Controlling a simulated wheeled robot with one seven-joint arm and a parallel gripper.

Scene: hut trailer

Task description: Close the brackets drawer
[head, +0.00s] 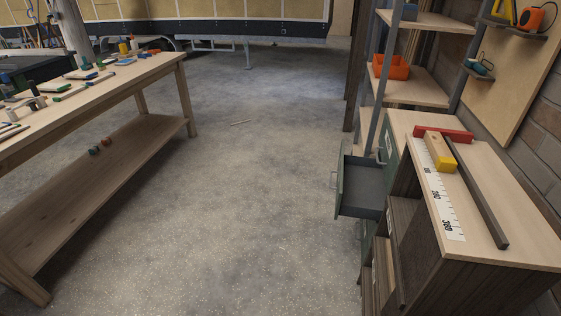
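An open drawer (361,188) with a green-grey front and a dark, empty-looking inside sticks out to the left from the cabinet at the right. Its front panel (339,180) faces left and has a pale handle (333,179). A second green-grey front (387,143) with a handle shows above and behind it. No label is readable, so I cannot tell which is the brackets drawer. My gripper is not in view.
A wooden bench (466,190) at right holds a red bar, a yellow-ended block and a scale strip. A shelf with an orange bin (391,67) stands behind. A wooden workbench (155,68) with tools is at left.

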